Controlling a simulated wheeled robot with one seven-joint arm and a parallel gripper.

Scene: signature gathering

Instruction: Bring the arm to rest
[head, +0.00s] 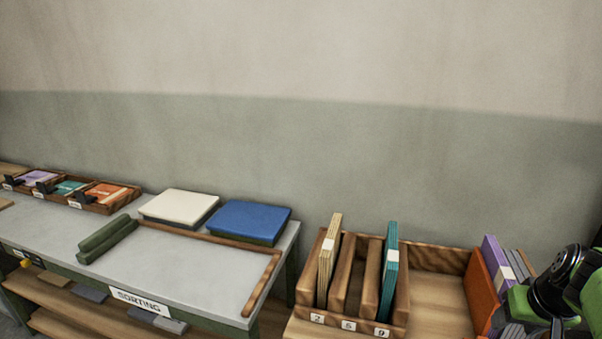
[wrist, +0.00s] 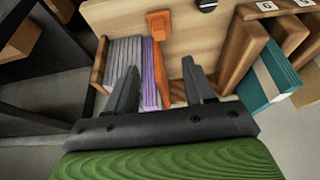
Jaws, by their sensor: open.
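My gripper (wrist: 160,83) is open in the wrist view. Its two dark fingers are spread apart with nothing held between them. Beyond and between them are purple booklets (wrist: 152,75) and an orange panel (wrist: 163,68), standing upright beside grey booklets (wrist: 125,53). I cannot tell the exact gap from the fingers to these. In the head view, only part of my black and green arm shows at the lower right edge, near the purple booklet (head: 491,257) and the orange panel (head: 479,290); the fingertips cannot be made out there.
A wooden rack (head: 440,259) holds a cream booklet (head: 329,257) and a teal booklet (head: 389,275) in numbered slots. The grey sorting table (head: 190,262) at left carries a cream pad (head: 180,206), a blue pad (head: 248,221) and small trays. Space above the tables is clear.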

